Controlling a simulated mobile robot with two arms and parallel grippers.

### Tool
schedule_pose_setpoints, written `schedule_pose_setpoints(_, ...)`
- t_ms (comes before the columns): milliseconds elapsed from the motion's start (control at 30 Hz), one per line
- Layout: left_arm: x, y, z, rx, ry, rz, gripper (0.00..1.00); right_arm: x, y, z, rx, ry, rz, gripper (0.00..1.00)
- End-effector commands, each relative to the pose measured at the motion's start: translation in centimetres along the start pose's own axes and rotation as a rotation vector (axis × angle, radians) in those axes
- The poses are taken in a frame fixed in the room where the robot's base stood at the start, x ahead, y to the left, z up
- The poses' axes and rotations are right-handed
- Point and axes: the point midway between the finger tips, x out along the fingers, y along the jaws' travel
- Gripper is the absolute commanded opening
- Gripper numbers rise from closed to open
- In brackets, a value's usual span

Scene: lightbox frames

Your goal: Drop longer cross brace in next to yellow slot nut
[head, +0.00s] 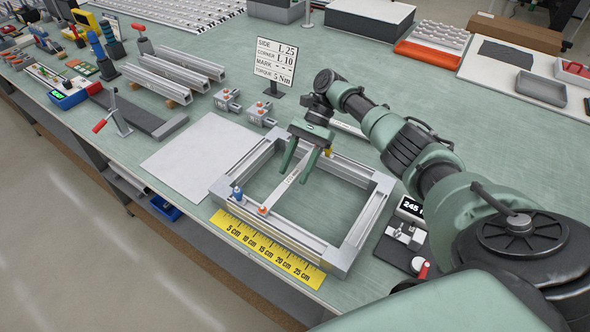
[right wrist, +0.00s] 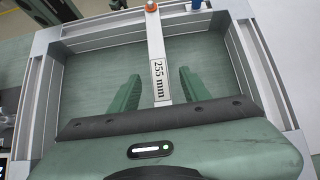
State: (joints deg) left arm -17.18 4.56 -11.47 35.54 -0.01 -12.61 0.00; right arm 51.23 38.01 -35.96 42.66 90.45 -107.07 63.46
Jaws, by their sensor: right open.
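A silver cross brace (head: 291,181) marked 255 mm lies across the rectangular aluminium frame (head: 305,254), with an orange piece (head: 263,210) at its near end. My right gripper (head: 300,170) is open, with a green finger on each side of the brace and visible gaps in the right wrist view. The brace's far end is hidden under the gripper. A small yellow piece (head: 329,153), perhaps the yellow slot nut, shows at the far rail beside a finger.
A yellow ruler (head: 268,249) lies along the frame's near side. A white sheet (head: 195,158) is at its left. A sign (head: 276,61) and grey clamp-like parts (head: 228,101) stand behind. A bench device with a display (head: 411,208) is at the right.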

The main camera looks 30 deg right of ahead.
Motion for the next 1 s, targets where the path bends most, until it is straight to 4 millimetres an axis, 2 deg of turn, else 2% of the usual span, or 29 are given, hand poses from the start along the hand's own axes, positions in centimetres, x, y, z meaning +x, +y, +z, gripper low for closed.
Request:
schedule_pose_setpoints(267, 2.3, 0.0, 0.2, 0.000, 0.000, 0.000, 0.36, -4.6, -0.2, -0.2, -0.001, 0.000, -0.007, 0.47)
schedule_pose_setpoints(433, 2.0, 0.0, 0.2, 0.000, 0.000, 0.000, 0.36, -6.6, -0.1, 0.0, 0.000, 0.000, -0.002, 0.47)
schedule_pose_setpoints(600, 2.0, 0.0, 0.2, 0.000, 0.000, 0.000, 0.36, -7.3, 0.0, 0.0, -0.001, -0.001, -0.002, 0.47)
schedule_pose_setpoints(1000, 2.0, 0.0, 0.2, 0.000, 0.000, 0.000, 0.36, -7.3, 0.0, 0.0, -0.001, -0.001, -0.002, 0.47)
